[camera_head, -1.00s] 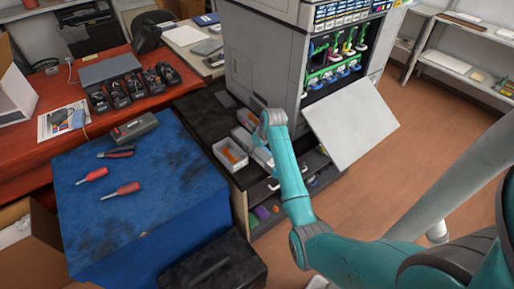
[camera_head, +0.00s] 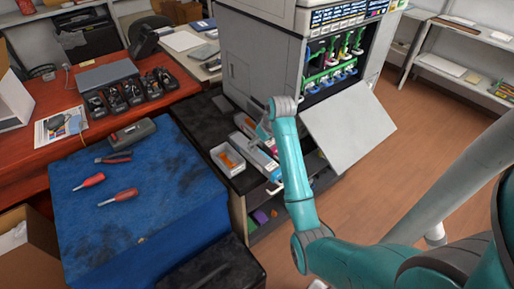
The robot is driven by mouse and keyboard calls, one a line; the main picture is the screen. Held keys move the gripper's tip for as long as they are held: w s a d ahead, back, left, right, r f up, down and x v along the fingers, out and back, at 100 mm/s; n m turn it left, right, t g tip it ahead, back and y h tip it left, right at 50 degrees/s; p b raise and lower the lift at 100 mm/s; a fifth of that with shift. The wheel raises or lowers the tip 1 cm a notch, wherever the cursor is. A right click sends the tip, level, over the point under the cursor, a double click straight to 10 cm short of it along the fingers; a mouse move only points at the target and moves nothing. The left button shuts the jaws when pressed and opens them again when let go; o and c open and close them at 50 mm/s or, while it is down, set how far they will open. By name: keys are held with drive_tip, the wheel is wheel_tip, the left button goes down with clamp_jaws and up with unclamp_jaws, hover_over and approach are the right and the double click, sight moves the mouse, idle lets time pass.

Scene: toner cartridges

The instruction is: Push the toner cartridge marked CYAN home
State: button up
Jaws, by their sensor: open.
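The grey printer (camera_head: 258,60) stands open at the upper middle, its front door (camera_head: 348,122) folded down. Inside its bay (camera_head: 335,68) are several toner positions with green parts and blue, pink and yellow-green pieces. The word CYAN is not readable, so I cannot tell which cartridge bears it. My gripper (camera_head: 259,137) points down over the boxes on the dark cabinet, left of the printer door. It is small in view and looks empty. My teal forearm hides part of the cabinet front.
A white box with an orange item (camera_head: 229,162) and a longer box (camera_head: 260,162) lie on the dark cabinet top. A blue-topped bench (camera_head: 135,200) with screwdrivers and pliers is at left. A red desk (camera_head: 85,95) stands behind. Open floor (camera_head: 345,190) lies right.

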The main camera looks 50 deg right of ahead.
drive_tip(key=shift+v, duration=1.4)
